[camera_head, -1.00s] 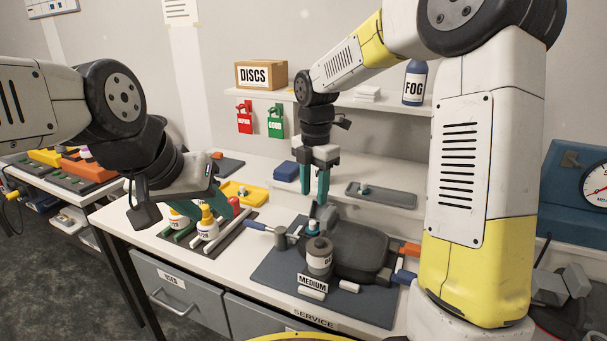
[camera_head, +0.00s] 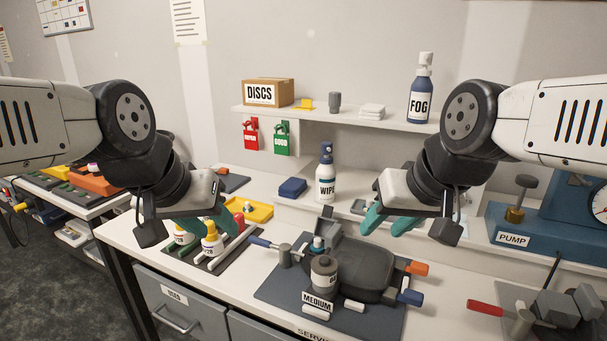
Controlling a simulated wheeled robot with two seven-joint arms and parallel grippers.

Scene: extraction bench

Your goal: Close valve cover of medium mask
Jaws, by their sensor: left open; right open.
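The medium mask (camera_head: 362,268) is a dark grey body lying on a blue-grey mat, behind the MEDIUM label (camera_head: 317,303). A small teal-and-white valve part (camera_head: 318,246) shows near its left back edge. A dark grey piece (camera_head: 329,226) stands raised behind that part; it looks like the valve cover, tilted up, but its hinge is too small to make out. My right gripper (camera_head: 385,221) is open and empty, above and to the right of the mask. My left gripper (camera_head: 219,222) is open, well left of the mask, overlapping the bottles in view.
Blue and orange handles stick out at the mat's sides. A WIPE bottle (camera_head: 326,178) stands behind, and the blue PUMP unit (camera_head: 540,235) is at right.

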